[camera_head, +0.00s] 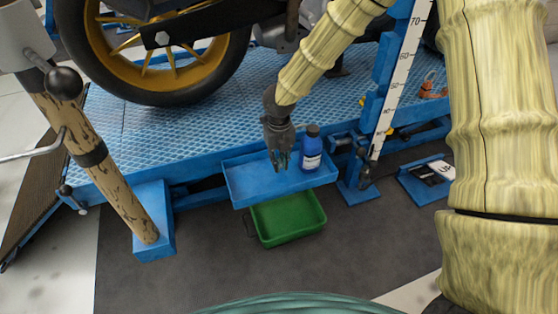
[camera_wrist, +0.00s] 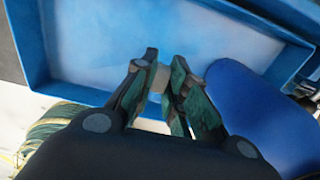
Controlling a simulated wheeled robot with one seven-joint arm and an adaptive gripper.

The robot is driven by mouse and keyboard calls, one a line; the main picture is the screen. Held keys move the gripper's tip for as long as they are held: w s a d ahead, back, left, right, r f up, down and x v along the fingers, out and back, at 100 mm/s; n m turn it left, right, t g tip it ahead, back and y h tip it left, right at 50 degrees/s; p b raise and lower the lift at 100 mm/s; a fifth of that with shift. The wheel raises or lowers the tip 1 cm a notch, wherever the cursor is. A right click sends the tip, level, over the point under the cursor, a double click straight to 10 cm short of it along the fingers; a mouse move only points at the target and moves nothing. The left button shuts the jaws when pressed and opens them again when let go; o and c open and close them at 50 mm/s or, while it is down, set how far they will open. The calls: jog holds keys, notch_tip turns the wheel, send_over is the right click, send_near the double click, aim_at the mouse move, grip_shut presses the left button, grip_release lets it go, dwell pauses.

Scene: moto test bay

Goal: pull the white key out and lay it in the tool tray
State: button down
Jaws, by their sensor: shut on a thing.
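My gripper (camera_head: 281,160) points down over the blue tool tray (camera_head: 248,184), left of the blue bottle. In the wrist view, my gripper (camera_wrist: 163,75) is shut on a small pale piece between its fingers, which looks like the white key (camera_wrist: 160,80). Most of the key is hidden by the fingers, and it cannot be made out in the head view. The tray's floor (camera_wrist: 100,40) shows beyond the fingertips. I cannot tell whether the key touches it.
A blue bottle (camera_head: 311,155) with a dark cap stands at the tray's right, close beside my gripper; its blue body (camera_wrist: 260,110) fills the wrist view's right. A green bin (camera_head: 290,238) lies below the tray. The lift platform (camera_head: 200,125) with the motorcycle wheel is behind.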

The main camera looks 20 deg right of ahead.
jog(key=shift+f, duration=0.2)
jog(key=c, duration=1.4)
grip_release()
jog(key=shift+o, duration=0.2)
notch_tip(320, 180, up, 12)
